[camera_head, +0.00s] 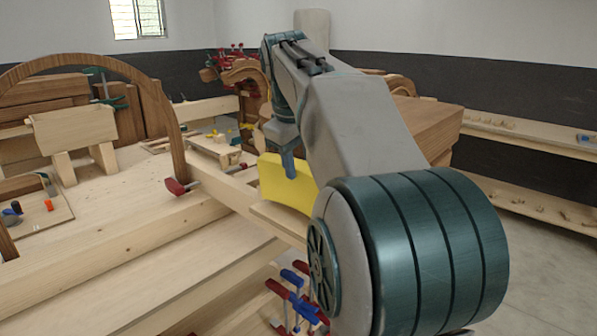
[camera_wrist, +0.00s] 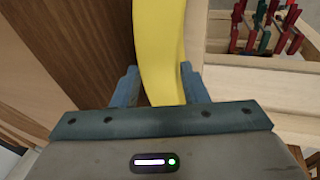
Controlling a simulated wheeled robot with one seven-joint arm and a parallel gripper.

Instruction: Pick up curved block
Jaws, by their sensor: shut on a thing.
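The curved block is a yellow, gently bent piece. In the head view the yellow block (camera_head: 290,184) is near the bench's front edge, partly behind my arm. In the wrist view the yellow block (camera_wrist: 160,50) runs from the top edge down between my fingers. My gripper (camera_wrist: 158,80) has one blue-grey finger on each side of the block and is shut on it. In the head view my gripper (camera_head: 289,165) reaches down onto the block from above. I cannot tell whether the block rests on the bench or is lifted.
The wooden bench (camera_head: 110,205) fills the left, with a wooden arch (camera_head: 160,90) on it. A small wooden form (camera_head: 75,135) stands behind. Red and blue clamps (camera_head: 298,295) sit below the bench edge. A large brown wooden block (camera_head: 430,122) stands behind my arm.

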